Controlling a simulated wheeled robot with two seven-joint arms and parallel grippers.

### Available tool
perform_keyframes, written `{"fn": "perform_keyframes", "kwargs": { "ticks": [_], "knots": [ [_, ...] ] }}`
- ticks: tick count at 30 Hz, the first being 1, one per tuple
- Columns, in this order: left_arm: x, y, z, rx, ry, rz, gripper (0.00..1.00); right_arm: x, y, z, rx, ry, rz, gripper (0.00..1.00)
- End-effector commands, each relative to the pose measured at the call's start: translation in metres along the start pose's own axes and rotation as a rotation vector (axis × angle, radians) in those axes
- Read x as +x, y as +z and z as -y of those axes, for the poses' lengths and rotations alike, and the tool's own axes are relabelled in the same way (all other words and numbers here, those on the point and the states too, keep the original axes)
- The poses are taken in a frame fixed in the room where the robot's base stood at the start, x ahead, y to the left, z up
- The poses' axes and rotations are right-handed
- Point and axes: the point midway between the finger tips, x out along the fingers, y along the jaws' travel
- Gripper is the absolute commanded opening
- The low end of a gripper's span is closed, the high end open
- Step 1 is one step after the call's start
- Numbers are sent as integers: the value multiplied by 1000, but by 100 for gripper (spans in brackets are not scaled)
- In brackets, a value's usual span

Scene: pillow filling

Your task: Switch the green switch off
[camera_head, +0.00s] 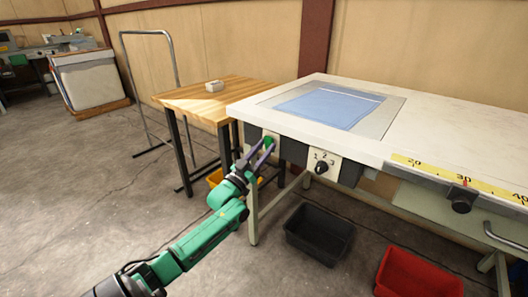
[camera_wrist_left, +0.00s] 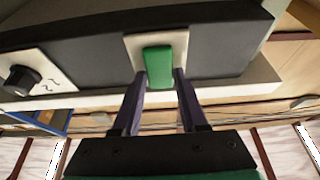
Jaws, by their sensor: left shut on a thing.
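The green switch (camera_wrist_left: 158,66) sits on a pale plate on the dark front panel of the worktable; the wrist view shows it upside down. It also shows in the head view (camera_head: 269,140) at the panel's left end. My left gripper (camera_head: 263,149) is at the switch, with its two purple fingers on either side of the switch's lower part. It is shut on the switch, as the wrist view (camera_wrist_left: 160,82) shows. I cannot tell whether the switch stands on or off. My right gripper is not in view.
The worktable (camera_head: 460,125) carries a blue cloth (camera_head: 328,107). A wooden table (camera_head: 200,100) stands to the left. A black bin (camera_head: 318,232) and a red bin (camera_head: 418,277) are on the floor.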

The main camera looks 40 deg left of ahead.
Motion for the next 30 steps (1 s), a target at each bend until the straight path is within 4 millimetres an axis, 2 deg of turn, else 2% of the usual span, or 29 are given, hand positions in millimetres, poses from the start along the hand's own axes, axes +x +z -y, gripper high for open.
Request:
{"fn": "perform_keyframes", "kwargs": {
  "ticks": [4,5,6,7,16,20,23,30],
  "knots": [
    [0,0,0,-1,0,1,0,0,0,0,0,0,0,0],
    [0,0,0,-1,0,1,50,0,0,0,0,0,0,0],
    [0,0,0,-1,0,1,65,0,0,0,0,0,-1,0],
    [0,0,0,-1,0,1,72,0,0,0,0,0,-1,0],
    [-1,0,0,0,0,1,72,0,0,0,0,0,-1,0],
    [-8,1,0,-1,0,4,72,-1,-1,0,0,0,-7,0],
    [-25,1,0,-1,0,7,72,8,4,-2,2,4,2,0],
    [-96,1,0,-1,-1,9,72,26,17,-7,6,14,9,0]
  ]
}}
